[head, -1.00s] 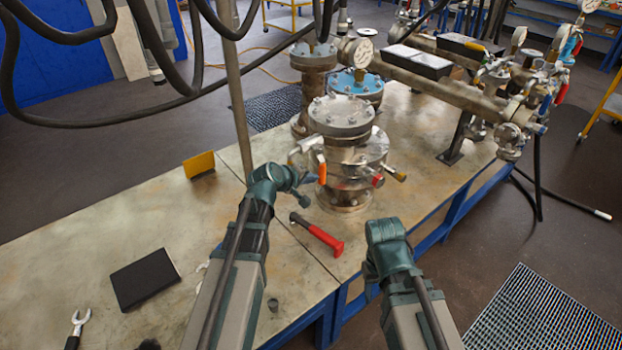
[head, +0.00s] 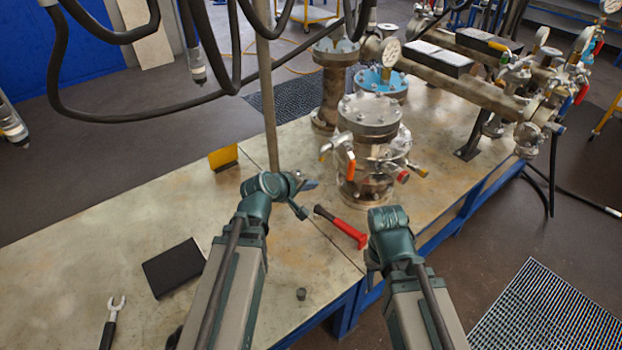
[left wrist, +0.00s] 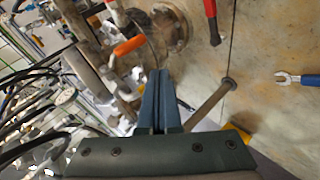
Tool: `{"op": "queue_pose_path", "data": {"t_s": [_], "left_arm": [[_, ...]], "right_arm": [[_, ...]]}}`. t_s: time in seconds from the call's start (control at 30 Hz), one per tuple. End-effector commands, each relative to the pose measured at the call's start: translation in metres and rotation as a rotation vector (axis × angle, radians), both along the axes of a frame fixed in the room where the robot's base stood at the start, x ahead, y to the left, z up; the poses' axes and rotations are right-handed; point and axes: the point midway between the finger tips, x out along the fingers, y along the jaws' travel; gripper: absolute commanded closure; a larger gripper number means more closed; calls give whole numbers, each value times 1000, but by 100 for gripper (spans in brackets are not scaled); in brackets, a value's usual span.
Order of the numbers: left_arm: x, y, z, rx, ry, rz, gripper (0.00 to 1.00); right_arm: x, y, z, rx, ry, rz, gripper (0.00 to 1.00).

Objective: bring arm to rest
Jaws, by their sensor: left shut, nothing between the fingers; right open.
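My left gripper (head: 309,185) is above the bench, left of the flanged vessel (head: 368,150), and apart from it as far as I can see. In the left wrist view, its two blue-grey fingers (left wrist: 154,103) lie together with nothing between them. My right arm comes in from the bottom, and its teal wrist is near the bench's front edge. The right gripper's fingers do not show. A red-handled hammer (head: 342,228) lies on the bench between the arms. It also shows in the left wrist view (left wrist: 211,20).
The bench (head: 110,245) also bears a black flat block (head: 173,267), a spanner (head: 113,315), a yellow plate (head: 222,158) and a small grey cylinder (head: 301,294). An upright pole (head: 267,100) stands behind my left gripper. Dark hoses (head: 140,108) hang at upper left. Pipework (head: 470,90) fills the right back.

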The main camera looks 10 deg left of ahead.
Motion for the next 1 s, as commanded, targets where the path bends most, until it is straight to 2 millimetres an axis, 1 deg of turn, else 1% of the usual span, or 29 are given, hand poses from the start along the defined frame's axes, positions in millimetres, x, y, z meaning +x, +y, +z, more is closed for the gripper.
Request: {"op": "queue_pose_path", "data": {"t_s": [0.27,0.37,0.47,0.5,0.57,0.6,0.7,0.8,0.9,1.0], "left_arm": [[-1,-2,-1,5,4,-8,100],[-11,-20,-11,60,41,-82,100],[-38,-57,-35,201,132,-265,100],[-54,-72,-47,277,181,-360,100],[-80,-90,-63,393,257,-501,100],[-98,-98,-71,468,306,-589,100],[-137,-108,-86,640,421,-779,100],[-166,-109,-92,776,518,-918,100],[-185,-106,-92,865,587,-1004,100],[-195,-104,-92,912,625,-1046,100]], "right_arm": [[0,0,0,0,0,0,50],[0,0,0,0,0,0,50],[0,0,0,0,0,0,50],[0,0,0,0,0,0,50],[0,0,0,0,0,0,50],[0,0,0,0,0,0,50],[0,0,0,0,0,0,50],[0,0,0,0,0,0,50],[0,0,0,0,0,0,50],[0,0,0,0,0,0,50]]}}
